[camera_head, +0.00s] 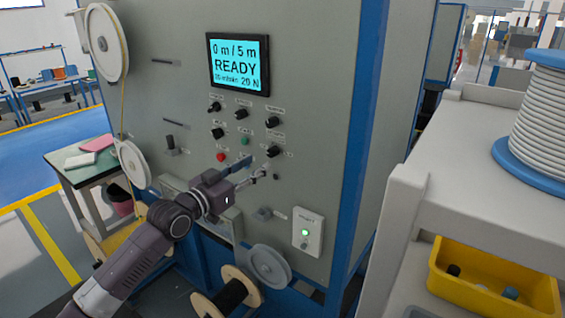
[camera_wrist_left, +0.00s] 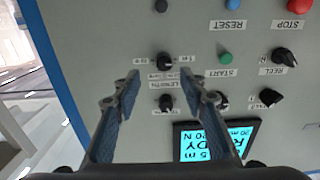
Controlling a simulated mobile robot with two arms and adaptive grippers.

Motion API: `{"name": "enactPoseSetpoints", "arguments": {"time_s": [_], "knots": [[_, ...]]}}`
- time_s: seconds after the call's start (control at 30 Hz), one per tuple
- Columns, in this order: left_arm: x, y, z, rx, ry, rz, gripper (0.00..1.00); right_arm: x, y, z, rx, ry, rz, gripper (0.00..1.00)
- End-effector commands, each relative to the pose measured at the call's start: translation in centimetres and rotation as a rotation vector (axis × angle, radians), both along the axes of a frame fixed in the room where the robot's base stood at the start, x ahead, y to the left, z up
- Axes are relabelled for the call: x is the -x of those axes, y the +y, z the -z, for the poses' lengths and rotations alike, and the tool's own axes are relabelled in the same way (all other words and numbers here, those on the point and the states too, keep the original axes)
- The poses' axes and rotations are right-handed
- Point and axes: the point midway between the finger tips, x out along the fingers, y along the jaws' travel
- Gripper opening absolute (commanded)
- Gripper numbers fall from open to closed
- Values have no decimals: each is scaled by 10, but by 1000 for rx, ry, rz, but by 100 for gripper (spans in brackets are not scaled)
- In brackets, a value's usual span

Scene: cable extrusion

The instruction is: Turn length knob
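The length knob (camera_wrist_left: 165,61) is a small black knob on the grey panel, with its LENGTH label beside it in the left wrist view. In the head view this knob (camera_head: 273,151) is at the right of the middle knob row. My left gripper (camera_head: 256,168) is open and empty in front of the panel, just below the knob in the head view. In the left wrist view the gripper's fingers (camera_wrist_left: 164,84) are spread, with the knob between their lines, beyond the tips. No contact shows. My right gripper is in neither view.
The screen (camera_head: 238,64) reads "0 m / 5 m READY". Other black knobs (camera_head: 241,113), a green button (camera_head: 242,141) and a red button (camera_head: 221,157) are close by. A grey shelf (camera_head: 440,210) with a cable spool (camera_head: 540,120) and yellow bin (camera_head: 490,284) stands at right.

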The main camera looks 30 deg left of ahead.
Motion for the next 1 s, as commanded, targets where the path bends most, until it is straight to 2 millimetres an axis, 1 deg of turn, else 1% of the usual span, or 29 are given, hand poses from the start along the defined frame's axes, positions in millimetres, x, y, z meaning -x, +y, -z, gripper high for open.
{"name": "enactPoseSetpoints", "arguments": {"time_s": [0.17,0.33,0.47,0.6,0.77,1.0], "knots": [[-17,-1,-4,3,-2,-1,39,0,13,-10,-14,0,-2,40],[-41,-3,-5,3,-2,0,39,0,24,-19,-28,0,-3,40],[-57,-5,-3,3,0,0,39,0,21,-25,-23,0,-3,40],[-69,-6,-2,1,0,0,39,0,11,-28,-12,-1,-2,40],[-75,-6,0,1,1,0,39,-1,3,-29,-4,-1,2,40],[-76,-7,0,0,1,1,39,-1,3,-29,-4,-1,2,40]]}}
